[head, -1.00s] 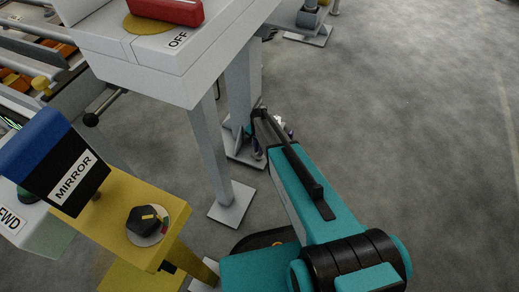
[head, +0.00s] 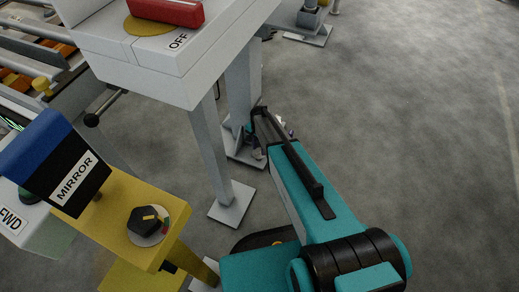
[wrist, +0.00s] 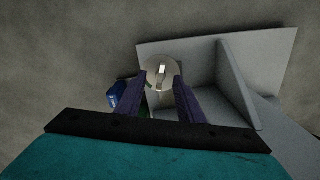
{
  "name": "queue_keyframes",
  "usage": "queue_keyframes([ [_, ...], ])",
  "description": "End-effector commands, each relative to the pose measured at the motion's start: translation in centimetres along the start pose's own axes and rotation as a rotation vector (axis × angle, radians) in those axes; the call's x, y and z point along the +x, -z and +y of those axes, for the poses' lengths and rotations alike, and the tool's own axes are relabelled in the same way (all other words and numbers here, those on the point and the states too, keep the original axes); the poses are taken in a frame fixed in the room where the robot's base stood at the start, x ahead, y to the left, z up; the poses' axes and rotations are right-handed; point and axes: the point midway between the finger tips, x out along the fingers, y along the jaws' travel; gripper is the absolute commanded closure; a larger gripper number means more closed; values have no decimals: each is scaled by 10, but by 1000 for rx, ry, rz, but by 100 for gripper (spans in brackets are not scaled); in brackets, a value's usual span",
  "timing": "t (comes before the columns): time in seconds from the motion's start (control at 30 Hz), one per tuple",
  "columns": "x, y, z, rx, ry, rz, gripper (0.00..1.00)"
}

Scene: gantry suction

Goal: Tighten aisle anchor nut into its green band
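In the wrist view, a pale round metal disc with a raised bar across it, seemingly the aisle anchor nut (wrist: 162,73), sits at the edge of a grey foot plate (wrist: 200,48). My gripper (wrist: 163,82) has its two purple fingers apart, one on each side of the disc's near part. I cannot tell whether they touch it. A bit of green shows beside the left finger, mostly hidden; I cannot tell whether it is the band. In the head view, my arm hides most of the gripper and the nut beside the grey column's foot.
A blue object (wrist: 116,95) lies left of the fingers. An upright grey rib (wrist: 236,72) stands on the plate to the right. In the head view, a white box (head: 150,57) on grey legs and a yellow stand (head: 118,205) with a black knob (head: 147,220) are left; open floor is right.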

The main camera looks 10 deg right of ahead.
Motion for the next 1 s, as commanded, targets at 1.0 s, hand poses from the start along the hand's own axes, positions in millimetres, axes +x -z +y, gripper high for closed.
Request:
queue_keyframes([
  [1.0, -125, 0, 2, 1, -2, 1, 66],
])
